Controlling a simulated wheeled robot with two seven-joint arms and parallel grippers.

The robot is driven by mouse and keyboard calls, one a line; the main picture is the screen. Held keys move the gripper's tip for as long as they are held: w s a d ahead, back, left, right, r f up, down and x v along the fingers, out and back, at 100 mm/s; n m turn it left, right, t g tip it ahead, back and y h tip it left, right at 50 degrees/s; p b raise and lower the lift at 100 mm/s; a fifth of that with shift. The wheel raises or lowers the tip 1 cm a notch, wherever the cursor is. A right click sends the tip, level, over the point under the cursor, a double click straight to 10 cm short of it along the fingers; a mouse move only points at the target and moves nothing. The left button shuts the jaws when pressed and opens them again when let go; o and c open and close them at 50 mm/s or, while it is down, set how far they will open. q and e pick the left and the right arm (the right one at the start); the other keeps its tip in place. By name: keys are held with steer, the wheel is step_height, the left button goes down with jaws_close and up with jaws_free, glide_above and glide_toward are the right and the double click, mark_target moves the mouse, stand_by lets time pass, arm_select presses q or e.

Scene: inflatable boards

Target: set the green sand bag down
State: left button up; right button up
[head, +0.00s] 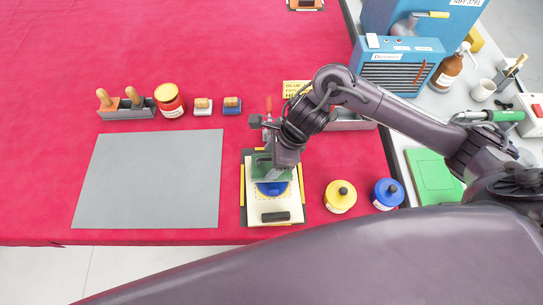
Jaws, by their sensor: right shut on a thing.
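My right gripper (273,172) reaches in from the right and points down over a cream board (260,208). It is shut on the green sand bag (259,172), which is partly hidden by the gripper. The bag is over the upper part of the board, just behind a round blue patch (272,188). I cannot tell whether the bag touches the board or hangs just above it. My left gripper is not in view.
A black bar (275,217) lies on the board's front part. A grey mat (150,180) lies left. A red jar (169,100) and wooden-handled tools stand behind it. The red cloth (180,40) is mostly clear farther back.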

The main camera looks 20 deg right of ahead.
steer(key=shift+f, duration=0.1)
steer(key=o, duration=1.5)
steer(key=shift+c, duration=0.2)
steer(key=v, duration=1.2)
